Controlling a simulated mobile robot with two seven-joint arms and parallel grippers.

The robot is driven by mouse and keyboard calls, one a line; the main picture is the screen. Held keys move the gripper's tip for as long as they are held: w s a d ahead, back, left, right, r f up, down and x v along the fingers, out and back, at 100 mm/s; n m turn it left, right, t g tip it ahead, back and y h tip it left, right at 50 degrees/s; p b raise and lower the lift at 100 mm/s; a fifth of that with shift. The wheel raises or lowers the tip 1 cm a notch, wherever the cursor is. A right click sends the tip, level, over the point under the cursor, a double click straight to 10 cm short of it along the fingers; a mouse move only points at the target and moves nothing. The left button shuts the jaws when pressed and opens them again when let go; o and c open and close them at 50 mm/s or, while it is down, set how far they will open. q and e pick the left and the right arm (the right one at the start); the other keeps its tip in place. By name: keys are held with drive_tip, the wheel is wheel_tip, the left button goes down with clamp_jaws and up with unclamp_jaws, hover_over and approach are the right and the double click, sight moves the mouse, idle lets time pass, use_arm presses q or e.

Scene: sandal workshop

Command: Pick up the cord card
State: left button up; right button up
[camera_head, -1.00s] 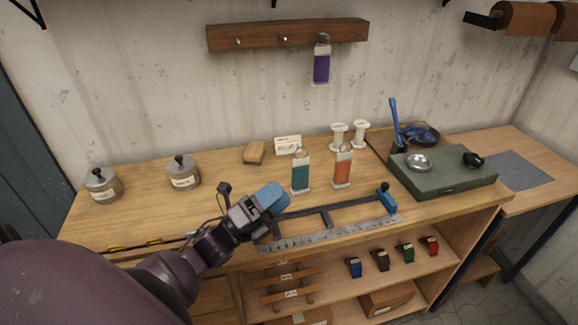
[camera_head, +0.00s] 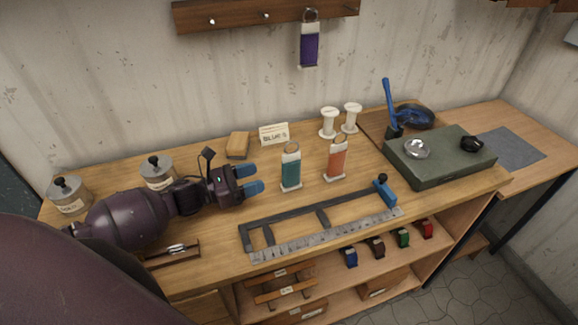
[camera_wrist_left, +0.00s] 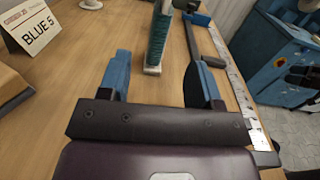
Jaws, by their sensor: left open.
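My left gripper (camera_head: 256,178) is open and empty over the bench, its blue fingers pointing right. A teal cord card (camera_head: 291,170) stands upright on the bench a short way beyond the fingertips. In the left wrist view the teal card (camera_wrist_left: 158,42) lies ahead of the gap between the open fingers (camera_wrist_left: 160,65), apart from both. An orange cord card (camera_head: 337,160) stands to its right. A purple cord card (camera_head: 310,45) hangs from the wall rack. A small sign (camera_wrist_left: 38,27) reads "BLUE 5". My right gripper is not in view.
A wooden block (camera_head: 238,145), white spools (camera_head: 328,123) and a lidded tin (camera_head: 157,172) stand behind. A green box (camera_head: 440,167) is at right.

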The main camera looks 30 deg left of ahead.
sight(282, 173)
use_arm(q)
drive_tip(key=shift+w+f, duration=0.1)
drive_tip(key=shift+f, duration=0.3)
drive_tip(key=x, duration=0.4)
drive_tip(key=shift+d+p, duration=0.15)
drive_tip(key=shift+p, duration=0.2)
drive_tip(key=shift+f+p+x, duration=0.1)
drive_tip(key=shift+p+x, duration=0.25)
drive_tip(key=shift+x, duration=1.25)
drive_tip(key=shift+f+p+x, duration=0.15)
drive_tip(key=shift+p+x, duration=0.2)
drive_tip(key=shift+x, duration=1.25)
drive_tip(key=shift+c, duration=0.4)
drive_tip(key=c, duration=0.9)
drive_tip(key=shift+c, duration=0.2)
drive_tip(key=shift+r, duration=0.1)
wheel_tip(282, 173, up, 20)
